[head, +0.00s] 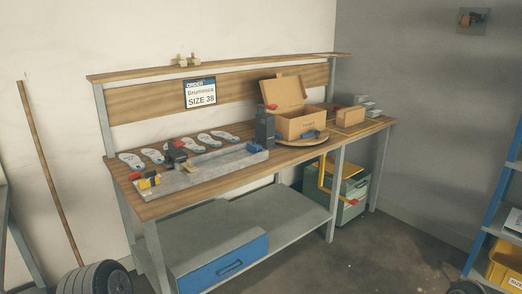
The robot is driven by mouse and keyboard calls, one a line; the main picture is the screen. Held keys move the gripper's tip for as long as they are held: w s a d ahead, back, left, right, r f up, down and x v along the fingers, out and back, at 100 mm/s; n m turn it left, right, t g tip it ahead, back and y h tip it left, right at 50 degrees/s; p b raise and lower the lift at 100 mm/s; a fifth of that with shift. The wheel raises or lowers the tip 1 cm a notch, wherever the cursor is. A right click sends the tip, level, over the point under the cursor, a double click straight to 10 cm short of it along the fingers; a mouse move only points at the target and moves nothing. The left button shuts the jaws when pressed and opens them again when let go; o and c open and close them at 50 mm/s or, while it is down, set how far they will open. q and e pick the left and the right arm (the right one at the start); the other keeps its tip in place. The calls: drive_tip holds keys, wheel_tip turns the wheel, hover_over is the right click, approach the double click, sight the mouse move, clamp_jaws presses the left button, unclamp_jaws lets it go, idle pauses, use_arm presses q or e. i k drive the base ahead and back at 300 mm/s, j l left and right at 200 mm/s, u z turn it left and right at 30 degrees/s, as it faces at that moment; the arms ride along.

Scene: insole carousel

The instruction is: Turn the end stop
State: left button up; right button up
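A long grey fixture (222,163) lies along the front of the wooden workbench (300,156). A black and yellow block (148,181) sits at its left end, with a small red part beside it. A dark block (176,152) with a red top stands near its middle. A small blue part (254,147) is at its right end. I cannot tell at this size which part is the end stop or how it is turned. Neither of my grippers is in view.
Several printed insoles (153,155) lie behind the fixture. A dark upright box (264,129) and an open cardboard carton (301,126) on a round wooden board stand to its right. An order sign (200,93) reads size 38. The floor (385,255) at front right is clear.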

sight(152, 178)
drive_tip(key=i+u, duration=0.15)
drive_tip(key=i, duration=0.65)
drive_tip(key=i+u, duration=0.15)
drive_tip(key=i, duration=0.6)
drive_tip(key=i+l+u, duration=0.15)
drive_tip(key=i, duration=0.6)
drive_tip(key=u, duration=0.5)
